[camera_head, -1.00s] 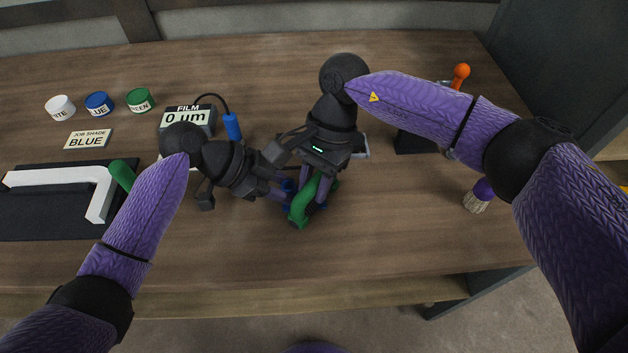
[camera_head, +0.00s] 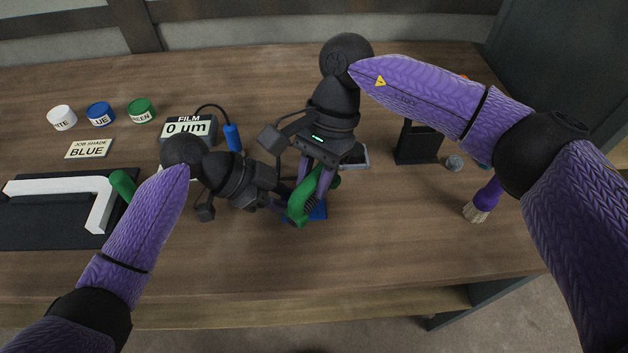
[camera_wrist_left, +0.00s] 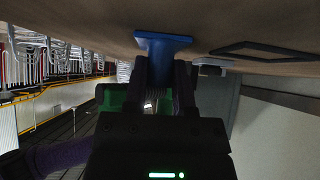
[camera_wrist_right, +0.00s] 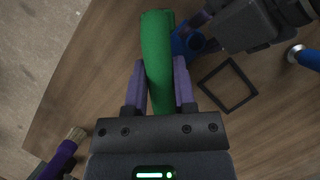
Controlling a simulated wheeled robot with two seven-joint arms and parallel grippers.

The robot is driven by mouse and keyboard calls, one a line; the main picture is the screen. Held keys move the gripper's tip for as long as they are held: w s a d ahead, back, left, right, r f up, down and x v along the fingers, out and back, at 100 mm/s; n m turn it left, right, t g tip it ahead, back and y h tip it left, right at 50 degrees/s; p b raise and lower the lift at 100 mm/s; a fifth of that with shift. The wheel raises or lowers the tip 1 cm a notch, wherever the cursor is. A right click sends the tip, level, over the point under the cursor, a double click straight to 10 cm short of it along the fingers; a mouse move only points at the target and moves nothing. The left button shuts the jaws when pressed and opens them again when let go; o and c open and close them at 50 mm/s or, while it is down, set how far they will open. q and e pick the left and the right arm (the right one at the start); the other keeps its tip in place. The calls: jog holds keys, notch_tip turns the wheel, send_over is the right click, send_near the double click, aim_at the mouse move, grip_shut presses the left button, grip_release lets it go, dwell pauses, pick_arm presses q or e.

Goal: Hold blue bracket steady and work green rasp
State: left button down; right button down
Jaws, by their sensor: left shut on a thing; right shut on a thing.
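The blue bracket (camera_head: 319,211) stands on the table in the middle of the head view, mostly hidden behind the green rasp and my grippers. In the left wrist view its blue plate (camera_wrist_left: 162,40) shows at the fingertips. My left gripper (camera_head: 284,193) is shut on the bracket. The green rasp (camera_head: 297,208) is held at the bracket by my right gripper (camera_head: 318,180), which is shut on its green handle. In the right wrist view the green handle (camera_wrist_right: 158,60) lies between the fingers, beside the blue bracket (camera_wrist_right: 190,42).
A film gauge (camera_head: 188,129) reads 0 um, with a blue probe (camera_head: 233,137) beside it. White, blue and green paint pots and a BLUE card (camera_head: 89,149) are at left. A white frame part (camera_head: 100,205) lies on a dark mat. A purple brush (camera_head: 484,200) is at right.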

pick_arm(q)
jog(key=shift+c, duration=1.8)
grip_release()
jog(key=v, duration=0.7)
jog(key=shift+a+r, duration=0.15)
jog(key=shift+a, duration=0.05)
